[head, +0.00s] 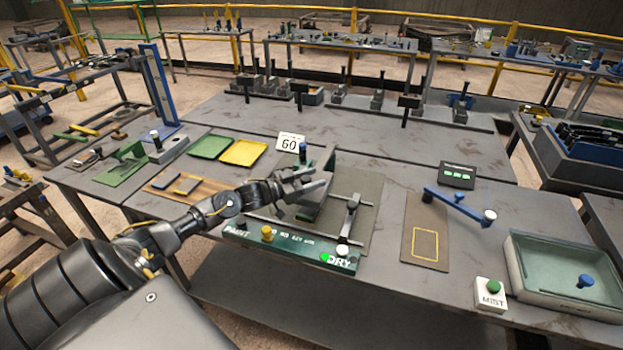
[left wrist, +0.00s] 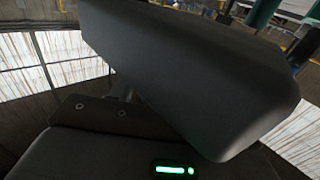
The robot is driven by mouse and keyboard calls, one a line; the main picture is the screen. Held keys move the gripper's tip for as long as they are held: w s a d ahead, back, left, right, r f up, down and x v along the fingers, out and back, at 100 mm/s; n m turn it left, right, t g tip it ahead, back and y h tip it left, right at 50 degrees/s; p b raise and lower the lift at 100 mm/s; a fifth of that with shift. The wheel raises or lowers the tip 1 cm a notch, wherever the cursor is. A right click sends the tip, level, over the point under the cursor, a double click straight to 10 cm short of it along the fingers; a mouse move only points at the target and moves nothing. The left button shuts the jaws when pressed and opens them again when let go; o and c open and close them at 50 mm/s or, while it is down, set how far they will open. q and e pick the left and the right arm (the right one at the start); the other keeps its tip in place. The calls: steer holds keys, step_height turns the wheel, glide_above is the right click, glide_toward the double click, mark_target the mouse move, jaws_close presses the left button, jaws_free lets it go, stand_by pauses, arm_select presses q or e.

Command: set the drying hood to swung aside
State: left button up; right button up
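A grey, box-like part, which looks like the drying hood (head: 325,190), stands over a dark mat in the middle of the bench. A green panel (head: 290,248) marked PAINT and DRY lies in front, with a green light by DRY. A lever (head: 349,218) with a white knob is at its right. In the left wrist view large dark surfaces hide most of the scene. My right gripper is out of view.
A blue arm (head: 460,207) with a blue knob lies to the right. A MIST button box (head: 490,295) and a glass-covered tray (head: 560,275) stand at the front right. A sign reading 60 (head: 290,142) stands behind. The back of the bench has clear room.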

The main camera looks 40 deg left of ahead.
arm_select(q)
jaws_close()
